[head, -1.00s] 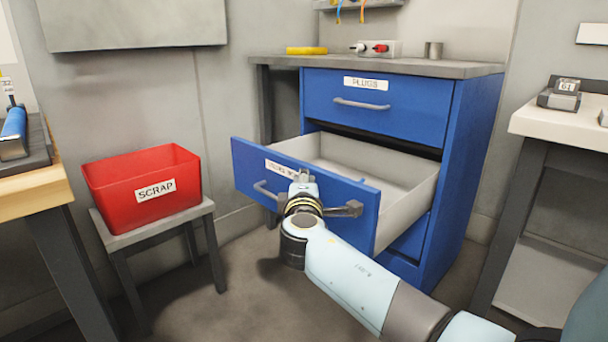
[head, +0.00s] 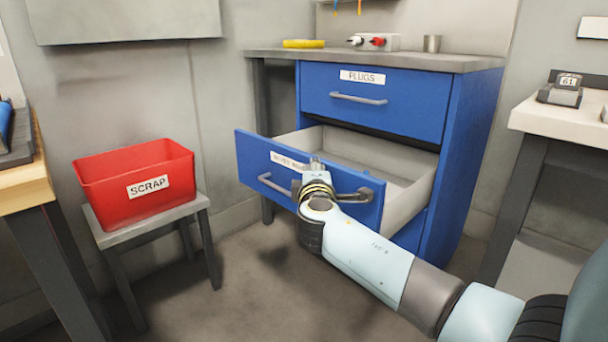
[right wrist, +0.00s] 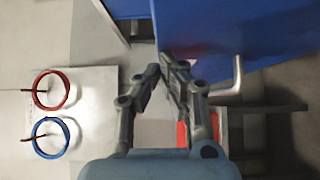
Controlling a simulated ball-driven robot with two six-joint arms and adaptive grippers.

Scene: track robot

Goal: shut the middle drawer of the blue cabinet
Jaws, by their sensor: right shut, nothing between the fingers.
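The blue cabinet (head: 465,150) stands at the back centre. Its middle drawer (head: 240,160) is partly pulled out, with its pale inside showing. A bar handle (head: 275,190) and a label, partly hidden by my gripper, are on its blue front. My left gripper is not in view.
The top drawer (head: 375,105), labelled PLUGS, is shut. A red SCRAP bin (head: 110,190) stands on a grey stool (head: 190,208) to the left. A pale bench (head: 560,125) is at the right. The right wrist view shows a red ring (right wrist: 50,72) and a blue ring (right wrist: 38,150).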

